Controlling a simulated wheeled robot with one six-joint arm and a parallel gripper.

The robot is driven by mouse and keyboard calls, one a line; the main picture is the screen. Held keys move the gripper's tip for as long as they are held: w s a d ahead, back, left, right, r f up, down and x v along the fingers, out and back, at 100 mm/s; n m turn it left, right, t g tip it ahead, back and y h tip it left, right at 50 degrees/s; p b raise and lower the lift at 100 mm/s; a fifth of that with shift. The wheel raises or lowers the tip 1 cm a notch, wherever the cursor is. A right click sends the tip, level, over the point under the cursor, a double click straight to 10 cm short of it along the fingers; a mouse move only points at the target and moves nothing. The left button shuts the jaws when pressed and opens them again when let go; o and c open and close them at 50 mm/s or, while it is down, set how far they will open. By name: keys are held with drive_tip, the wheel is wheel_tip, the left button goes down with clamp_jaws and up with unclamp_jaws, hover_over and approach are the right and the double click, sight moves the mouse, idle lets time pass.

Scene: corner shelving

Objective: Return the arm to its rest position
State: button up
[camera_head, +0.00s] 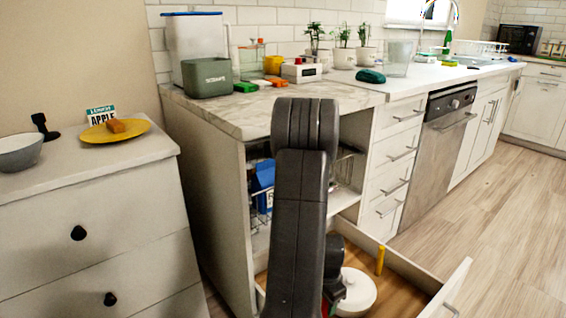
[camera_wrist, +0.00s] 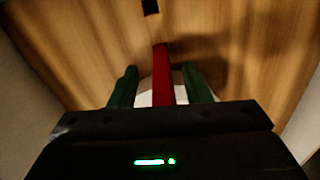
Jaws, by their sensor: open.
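My gripper (camera_wrist: 160,72) points down into the open drawer (camera_head: 418,282). In the wrist view its two green fingers are spread apart. A long red thing (camera_wrist: 161,75) stands or lies between them, with a gap on each side. A pale thing shows behind the fingers and is mostly hidden. In the head view my dark arm (camera_head: 300,220) reaches forward and down over the drawer and hides part of it. A white round lidded pot (camera_head: 357,291) sits in the drawer beside my gripper.
A yellow stick-like thing (camera_head: 380,260) stands in the drawer. The marble counter (camera_head: 225,112) and its wire-basket shelf with a blue carton (camera_head: 263,182) are close behind my arm. A white dresser (camera_head: 90,205) stands at left. The wood floor (camera_head: 480,220) at right is clear.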

drive_tip(key=shift+f, duration=0.8)
drive_tip(key=shift+r, duration=0.3)
drive_tip(key=shift+f, duration=0.15)
wheel_tip(320, 180, up, 14)
drive_tip(key=p, duration=0.6)
drive_tip(key=shift+s+a, duration=0.1)
drive_tip(key=shift+a, duration=0.05)
drive_tip(key=f+b, duration=0.3)
drive_tip(key=f, duration=0.4)
drive_tip(key=f+b, duration=0.3)
drive_tip(key=f, duration=0.4)
drive_tip(key=shift+d+f, duration=0.2)
drive_tip(key=shift+f, duration=0.1)
drive_tip(key=shift+n, duration=0.3)
wheel_tip(320, 180, up, 9)
drive_tip(key=p, duration=0.8)
